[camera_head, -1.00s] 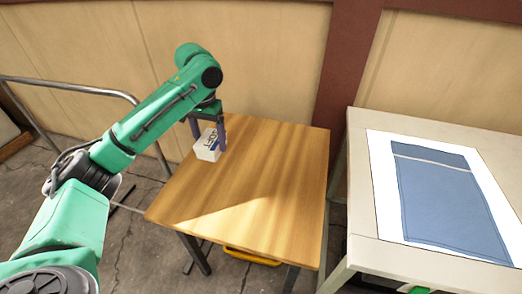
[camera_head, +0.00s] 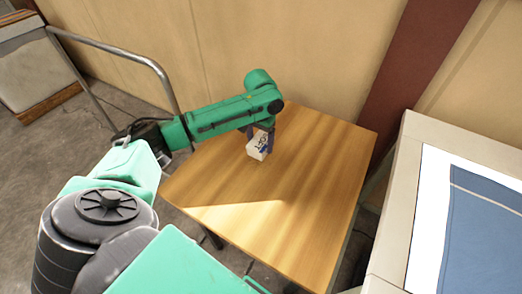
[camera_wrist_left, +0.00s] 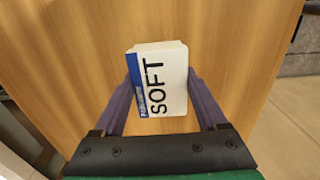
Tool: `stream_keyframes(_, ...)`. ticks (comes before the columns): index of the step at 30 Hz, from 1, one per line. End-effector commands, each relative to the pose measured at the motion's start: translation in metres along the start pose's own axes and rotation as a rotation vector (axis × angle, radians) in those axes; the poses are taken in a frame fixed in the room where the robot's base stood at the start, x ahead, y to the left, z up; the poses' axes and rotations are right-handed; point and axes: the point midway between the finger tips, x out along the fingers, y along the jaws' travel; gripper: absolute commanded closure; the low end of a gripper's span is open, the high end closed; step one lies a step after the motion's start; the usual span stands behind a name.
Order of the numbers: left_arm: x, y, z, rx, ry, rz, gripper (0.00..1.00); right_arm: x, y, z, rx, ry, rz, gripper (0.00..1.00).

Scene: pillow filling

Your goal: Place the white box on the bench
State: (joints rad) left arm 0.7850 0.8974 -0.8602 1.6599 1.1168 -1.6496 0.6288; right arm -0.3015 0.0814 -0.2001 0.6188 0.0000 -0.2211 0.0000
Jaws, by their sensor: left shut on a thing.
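The white box (camera_head: 254,147), with dark lettering and a blue strip, is held by my left gripper (camera_head: 262,138) over the back left part of the wooden bench (camera_head: 290,190). In the left wrist view the box (camera_wrist_left: 165,95) shows the word SOFT and sits between the two fingers of the left gripper (camera_wrist_left: 162,80), which is shut on it. Wood grain surrounds it there. The box is very close to the bench top; I cannot tell whether its underside touches. My right gripper is not in view.
A pale table (camera_head: 398,230) with a blue fabric piece (camera_head: 485,240) on a white sheet stands at the right. A metal rail (camera_head: 110,45) is at the left, and a wall (camera_head: 300,50) runs behind. The bench top is otherwise clear.

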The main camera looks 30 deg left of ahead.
Motion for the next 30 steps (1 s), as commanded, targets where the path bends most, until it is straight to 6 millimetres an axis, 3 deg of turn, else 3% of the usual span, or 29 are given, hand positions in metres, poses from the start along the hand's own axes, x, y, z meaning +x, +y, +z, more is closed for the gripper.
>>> stream_keyframes(6,0.040,0.000,0.001,0.000,-0.002,-0.001,0.84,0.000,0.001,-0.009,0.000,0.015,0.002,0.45)
stream_keyframes(15,0.043,0.000,0.001,0.000,-0.001,-0.001,0.84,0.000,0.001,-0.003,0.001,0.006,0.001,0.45)
stream_keyframes(16,0.044,0.000,0.001,0.000,-0.001,-0.001,0.18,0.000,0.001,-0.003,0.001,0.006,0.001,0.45)
stream_keyframes(18,0.043,0.000,0.001,0.000,-0.001,-0.001,0.00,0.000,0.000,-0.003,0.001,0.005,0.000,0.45)
stream_keyframes(26,0.040,0.000,0.000,0.001,0.000,-0.001,0.00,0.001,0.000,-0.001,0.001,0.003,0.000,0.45)
stream_keyframes(30,0.018,0.000,-0.001,0.001,0.004,0.000,0.00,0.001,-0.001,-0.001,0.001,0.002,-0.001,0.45)
